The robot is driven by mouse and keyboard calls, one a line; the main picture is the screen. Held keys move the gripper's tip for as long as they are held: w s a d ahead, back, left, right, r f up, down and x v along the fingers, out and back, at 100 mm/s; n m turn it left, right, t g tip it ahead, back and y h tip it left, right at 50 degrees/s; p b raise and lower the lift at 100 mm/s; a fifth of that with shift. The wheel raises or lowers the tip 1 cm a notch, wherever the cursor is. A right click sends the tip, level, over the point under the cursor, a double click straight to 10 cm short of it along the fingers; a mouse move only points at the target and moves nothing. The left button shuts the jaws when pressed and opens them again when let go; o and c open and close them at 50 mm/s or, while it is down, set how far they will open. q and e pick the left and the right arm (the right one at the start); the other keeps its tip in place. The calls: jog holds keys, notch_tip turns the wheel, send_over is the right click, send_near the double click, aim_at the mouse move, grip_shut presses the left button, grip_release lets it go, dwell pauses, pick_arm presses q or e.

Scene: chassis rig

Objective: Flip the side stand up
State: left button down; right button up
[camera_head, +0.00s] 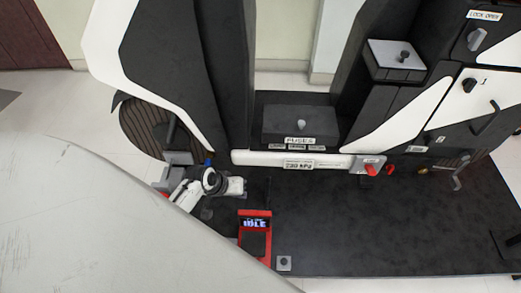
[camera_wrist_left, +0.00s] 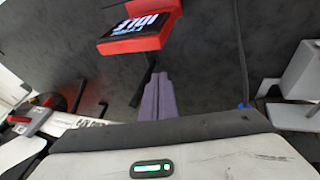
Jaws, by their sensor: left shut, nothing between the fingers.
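My left gripper (camera_head: 240,187) is low over the dark platform, left of centre in the head view, just above and left of the red device. In the left wrist view its purple-grey fingers (camera_wrist_left: 158,98) are together with nothing between them. A thin dark bar (camera_head: 268,190) stands beside the red device, to the right of my fingers. A dark bar also shows just behind the fingertips in the left wrist view (camera_wrist_left: 146,77). I cannot tell for sure whether this bar is the side stand. My right gripper is not in view.
A red device (camera_head: 255,247) with an IDLE screen sits near the platform's front edge, close to my gripper. The white and black chassis rig rises behind, with a white rail (camera_head: 265,158) and red lever (camera_head: 371,169).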

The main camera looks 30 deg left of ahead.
pick_arm(q)
jog(key=b, duration=0.6)
send_near(267, 204)
jog(key=a+f, duration=0.3)
jog(key=shift+w+d+f+b, duration=0.7)
jog(key=shift+f, duration=0.2)
jog(key=shift+w+d+f+b, duration=0.35)
jog(key=shift+w+d, duration=0.05)
jog(key=shift+d, duration=0.2)
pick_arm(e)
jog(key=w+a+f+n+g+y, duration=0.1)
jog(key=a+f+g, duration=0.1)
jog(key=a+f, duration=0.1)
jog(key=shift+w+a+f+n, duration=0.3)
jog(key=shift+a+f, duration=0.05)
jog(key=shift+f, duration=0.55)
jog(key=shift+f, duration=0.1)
pick_arm(q)
jog(key=shift+d+f, duration=0.1)
jog(key=shift+w+d+h, duration=0.2)
jog(key=shift+h, duration=0.1)
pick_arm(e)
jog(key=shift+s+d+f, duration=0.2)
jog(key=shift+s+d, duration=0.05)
pick_arm(q)
jog(key=shift+t, duration=0.3)
